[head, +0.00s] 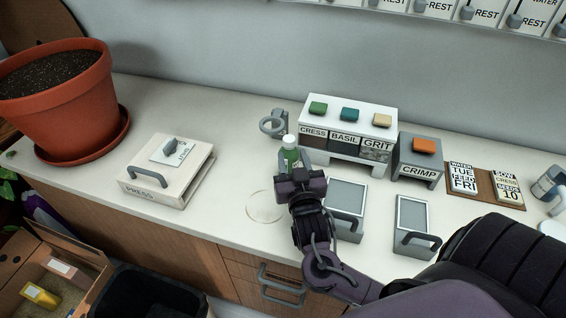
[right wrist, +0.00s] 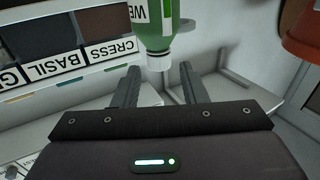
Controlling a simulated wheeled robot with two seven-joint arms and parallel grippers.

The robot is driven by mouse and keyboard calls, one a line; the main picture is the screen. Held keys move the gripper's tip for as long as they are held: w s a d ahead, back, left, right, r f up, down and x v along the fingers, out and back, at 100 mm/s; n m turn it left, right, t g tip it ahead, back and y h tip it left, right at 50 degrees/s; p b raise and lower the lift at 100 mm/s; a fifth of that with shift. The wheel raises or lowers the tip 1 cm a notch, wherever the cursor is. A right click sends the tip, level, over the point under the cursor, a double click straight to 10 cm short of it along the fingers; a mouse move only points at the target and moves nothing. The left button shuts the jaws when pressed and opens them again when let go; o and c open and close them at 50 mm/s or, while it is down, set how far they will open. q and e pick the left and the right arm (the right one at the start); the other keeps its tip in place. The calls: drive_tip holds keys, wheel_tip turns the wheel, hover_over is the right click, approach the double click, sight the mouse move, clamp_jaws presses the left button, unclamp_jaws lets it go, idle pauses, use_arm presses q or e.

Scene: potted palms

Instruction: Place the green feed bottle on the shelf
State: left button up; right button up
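The green feed bottle (head: 290,157) has a white cap and stands upright just left of the white seed dispenser; its base is hidden in the head view. My right gripper (head: 293,174) is in front of it. In the right wrist view the bottle (right wrist: 153,22) appears inverted, its cap between the fingertips in the picture. The right gripper (right wrist: 160,78) is open, with visible gaps beside the cap and no clear contact. My left gripper is out of view. I cannot tell which surface is the shelf.
The white dispenser (head: 312,121), labelled CRESS, BASIL and GRIT, and a grey CRIMP box (head: 419,157) stand to the right. A grey ring holder (head: 272,123) is behind the bottle. A PRESS box (head: 165,172) and potted soil (head: 65,110) are left. Clear counter lies between.

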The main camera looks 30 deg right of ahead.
sight(291, 147)
drive_tip(key=x, duration=0.3)
drive_tip(key=shift+d+f, duration=0.2)
drive_tip(key=shift+f, duration=0.1)
drive_tip(key=shift+w+d+r+p, duration=0.15)
drive_tip(key=shift+w+p, duration=0.2)
drive_tip(key=shift+p, duration=0.1)
drive_tip(key=x, duration=0.3)
drive_tip(key=shift+w+r+p, duration=0.1)
drive_tip(key=shift+w+p, duration=0.25)
drive_tip(key=shift+p, duration=0.05)
drive_tip(key=shift+w+d, duration=0.15)
drive_tip(key=shift+w, duration=0.2)
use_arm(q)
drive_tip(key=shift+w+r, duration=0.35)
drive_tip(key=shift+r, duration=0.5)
use_arm(e)
drive_tip(key=shift+s, duration=0.1)
clamp_jaws()
